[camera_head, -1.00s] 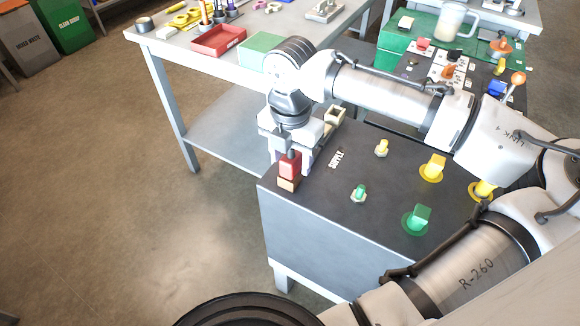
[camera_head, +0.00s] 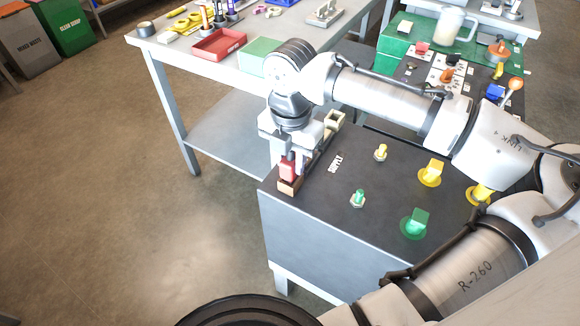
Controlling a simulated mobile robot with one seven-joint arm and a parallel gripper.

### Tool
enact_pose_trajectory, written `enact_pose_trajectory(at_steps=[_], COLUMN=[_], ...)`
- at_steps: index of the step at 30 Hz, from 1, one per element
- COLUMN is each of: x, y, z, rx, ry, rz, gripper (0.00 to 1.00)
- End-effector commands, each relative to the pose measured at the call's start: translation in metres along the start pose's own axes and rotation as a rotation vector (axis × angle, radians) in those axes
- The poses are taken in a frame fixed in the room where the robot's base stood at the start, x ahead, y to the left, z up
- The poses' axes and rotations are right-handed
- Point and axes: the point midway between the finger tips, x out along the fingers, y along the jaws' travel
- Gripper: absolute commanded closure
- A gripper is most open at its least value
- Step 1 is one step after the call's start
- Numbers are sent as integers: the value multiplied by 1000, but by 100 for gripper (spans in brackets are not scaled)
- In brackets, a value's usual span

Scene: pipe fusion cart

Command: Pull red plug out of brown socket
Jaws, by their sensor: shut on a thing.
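The red plug (camera_head: 288,169) stands upright at the left corner of the dark cart top. The brown socket (camera_head: 289,187) is directly below it, and the plug's lower end meets the socket. My gripper (camera_head: 291,163) points down over this corner and is shut on the red plug. Its fingers cover part of the plug's sides and top. How deep the plug sits in the socket cannot be told.
The cart top (camera_head: 320,190) holds a small yellow fitting (camera_head: 380,152), a small green fitting (camera_head: 358,197), a larger green fitting (camera_head: 414,222) and yellow fittings (camera_head: 431,172). A cream open box (camera_head: 334,120) stands behind my gripper. A table with a red tray (camera_head: 218,44) is beyond.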

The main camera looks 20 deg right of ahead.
Motion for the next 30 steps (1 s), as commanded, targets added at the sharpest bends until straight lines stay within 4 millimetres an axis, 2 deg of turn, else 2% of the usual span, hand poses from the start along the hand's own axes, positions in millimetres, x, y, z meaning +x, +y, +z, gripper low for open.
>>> enact_pose_trajectory(at_steps=[30], x=[-39], y=[0], z=[0], rx=[-1], ry=[0], rz=[0], gripper=[100])
